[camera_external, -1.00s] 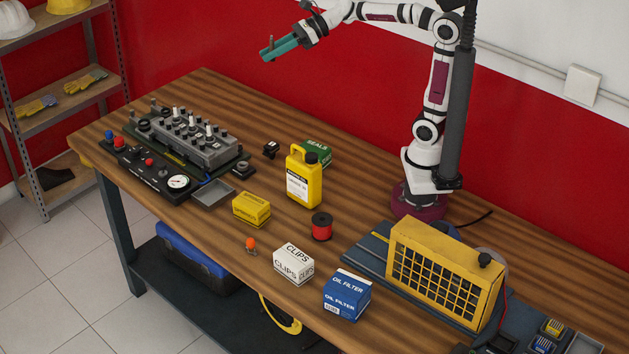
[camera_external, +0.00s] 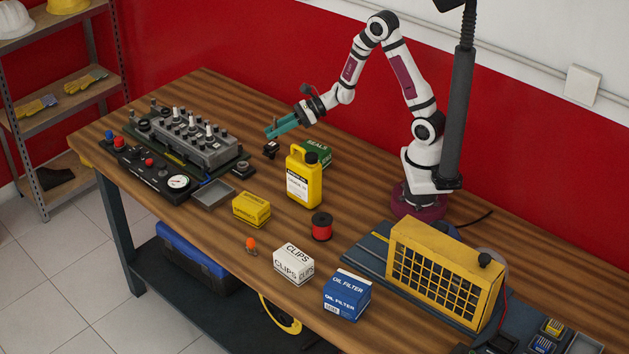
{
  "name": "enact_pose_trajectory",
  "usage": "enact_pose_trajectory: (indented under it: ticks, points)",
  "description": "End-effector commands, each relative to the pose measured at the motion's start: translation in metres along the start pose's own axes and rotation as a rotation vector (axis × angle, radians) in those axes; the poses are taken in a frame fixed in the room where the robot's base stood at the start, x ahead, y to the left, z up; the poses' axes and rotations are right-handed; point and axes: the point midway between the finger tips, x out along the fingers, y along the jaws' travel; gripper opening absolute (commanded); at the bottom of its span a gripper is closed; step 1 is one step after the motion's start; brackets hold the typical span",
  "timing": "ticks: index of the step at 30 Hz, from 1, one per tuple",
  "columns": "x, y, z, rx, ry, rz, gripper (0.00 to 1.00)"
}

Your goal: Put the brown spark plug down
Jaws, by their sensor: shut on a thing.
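My gripper (camera_external: 270,132) has teal fingers and is shut on the brown spark plug (camera_external: 274,123). The plug is very small in this view and mostly hidden by the fingers. A short tip of it shows at the finger ends. My gripper reaches left and slightly down, in the air above the table's back part. It is close above a small black item (camera_external: 270,149) in the picture; the exact height cannot be told.
The engine trainer (camera_external: 190,140) with several white-topped plugs stands to the left, a grey tray (camera_external: 213,194) beside it. A yellow oil jug (camera_external: 303,178) and green seals box (camera_external: 319,154) stand near the gripper. The wooden table (camera_external: 215,85) is bare behind the trainer.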

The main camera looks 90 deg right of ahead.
Motion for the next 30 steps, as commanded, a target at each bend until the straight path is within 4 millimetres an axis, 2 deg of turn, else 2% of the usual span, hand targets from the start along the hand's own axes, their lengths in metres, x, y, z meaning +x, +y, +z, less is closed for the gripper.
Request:
enact_pose_trajectory:
  ticks: [1, 3, 6, 14, 24, 30]
  points:
    - [0.010, 0.000, -0.025, 0.011, 0.005, 0.003, 0.00]
    - [0.020, 0.000, -0.049, 0.005, 0.002, 0.001, 0.00]
    - [0.030, -0.001, -0.072, -0.002, 0.001, 0.001, 0.00]
    - [0.041, -0.002, -0.097, -0.006, -0.002, 0.000, 0.00]
    - [0.059, -0.002, -0.140, -0.008, -0.002, 0.001, 0.00]
    - [0.064, -0.002, -0.151, -0.010, -0.003, 0.001, 0.00]
